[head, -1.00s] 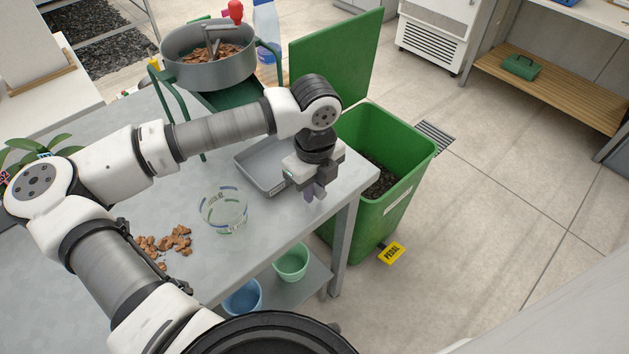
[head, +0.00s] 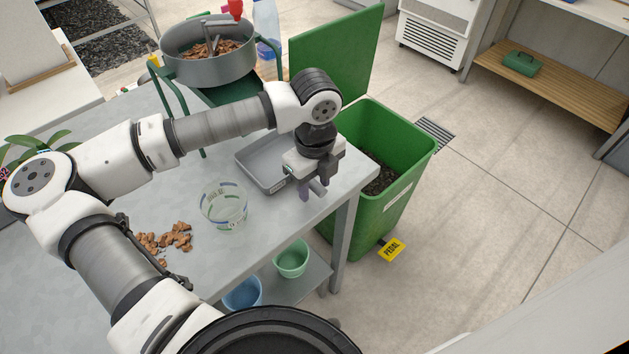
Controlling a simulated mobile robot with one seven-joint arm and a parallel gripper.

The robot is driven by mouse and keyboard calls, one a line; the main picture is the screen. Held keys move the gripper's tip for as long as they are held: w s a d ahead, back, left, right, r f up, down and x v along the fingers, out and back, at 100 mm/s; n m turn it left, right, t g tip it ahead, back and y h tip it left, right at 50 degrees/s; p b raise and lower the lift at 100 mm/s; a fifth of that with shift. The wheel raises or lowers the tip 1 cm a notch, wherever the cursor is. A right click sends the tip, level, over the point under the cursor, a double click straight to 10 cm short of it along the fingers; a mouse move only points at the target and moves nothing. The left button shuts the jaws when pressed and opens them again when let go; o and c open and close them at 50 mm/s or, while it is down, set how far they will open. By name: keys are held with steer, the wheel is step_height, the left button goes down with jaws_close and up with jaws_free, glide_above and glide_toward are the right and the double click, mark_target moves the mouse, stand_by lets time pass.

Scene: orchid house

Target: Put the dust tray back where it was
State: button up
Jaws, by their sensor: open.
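The dust tray (head: 262,180) is a shallow grey rectangular tray. It lies on the metal bench top (head: 118,165), near the bench's right edge and in front of the green stand of the sieve. My gripper (head: 315,192) is at the tray's right end, pointing down, with its fingers apart. The gripper body hides the tray's right part, so I cannot tell whether a finger touches the rim. Nothing shows between the fingers.
A clear glass bowl (head: 224,204) and loose bark pieces (head: 168,238) are on the bench left of the tray. A sieve pan with bark (head: 208,55) stands behind it. An open green bin (head: 393,200) is right of the bench. Pots (head: 291,260) sit on the lower shelf.

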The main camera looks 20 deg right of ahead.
step_height(320, 180, up, 12)
steer(key=b, duration=0.1)
steer(key=shift+f+b, duration=0.15)
steer(key=shift+b, duration=0.25)
